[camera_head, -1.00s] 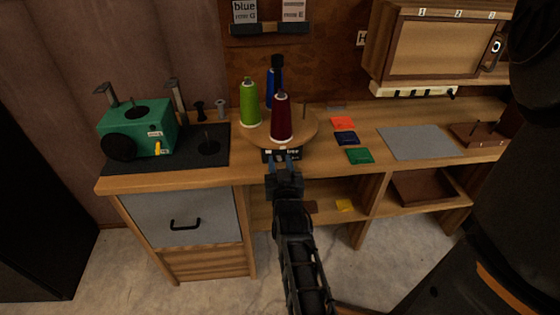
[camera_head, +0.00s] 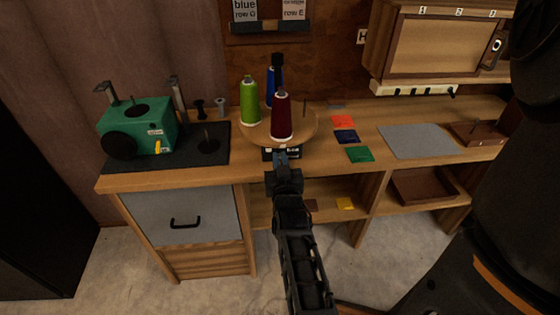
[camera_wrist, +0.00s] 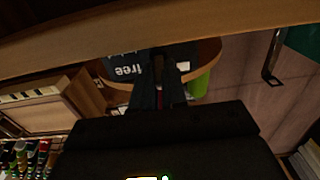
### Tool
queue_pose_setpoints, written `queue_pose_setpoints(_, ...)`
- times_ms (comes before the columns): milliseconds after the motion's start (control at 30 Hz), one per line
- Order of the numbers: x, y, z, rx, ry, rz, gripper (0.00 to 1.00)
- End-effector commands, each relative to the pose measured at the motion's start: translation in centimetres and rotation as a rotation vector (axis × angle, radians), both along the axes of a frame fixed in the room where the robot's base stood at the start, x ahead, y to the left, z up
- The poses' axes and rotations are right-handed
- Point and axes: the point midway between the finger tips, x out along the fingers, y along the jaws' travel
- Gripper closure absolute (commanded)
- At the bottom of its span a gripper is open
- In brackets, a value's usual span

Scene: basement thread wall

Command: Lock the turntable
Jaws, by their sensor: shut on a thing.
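The turntable (camera_head: 310,128) is a round wooden disc on the workbench, bearing a green, a blue and a dark red thread cone. Under its front edge is a dark lock block (camera_head: 267,154) with white lettering. In the wrist view the label on this block (camera_wrist: 125,70) reads "free", upside down. My gripper (camera_head: 281,154) reaches the front of the block, below the red cone. Its fingers (camera_wrist: 157,85) are close together in front of the block, shut on a small lock part that they mostly hide.
A green machine (camera_head: 140,130) stands on a dark mat at left. A wooden cabinet (camera_head: 440,45) is at back right. Open shelves (camera_head: 420,188) lie below the bench top.

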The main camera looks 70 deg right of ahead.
Motion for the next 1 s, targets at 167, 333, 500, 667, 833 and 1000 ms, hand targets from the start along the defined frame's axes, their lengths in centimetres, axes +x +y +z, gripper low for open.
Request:
queue_pose_setpoints(167, 0.0, 0.0, -0.5, -0.019, -0.008, 0.001, 1.0)
queue_pose_setpoints(333, 0.0, 0.0, -1.1, -0.08, -0.033, 0.002, 1.0)
queue_pose_setpoints(500, 0.0, 0.1, -1.4, -0.149, -0.061, 0.002, 1.0)
queue_pose_setpoints(667, 0.1, 0.1, -1.7, -0.213, -0.088, 0.003, 1.0)
queue_pose_setpoints(833, 0.1, 0.1, -1.9, -0.284, -0.115, 0.004, 1.0)
queue_pose_setpoints(1000, 0.0, 0.1, -1.9, -0.333, -0.138, 0.002, 1.0)
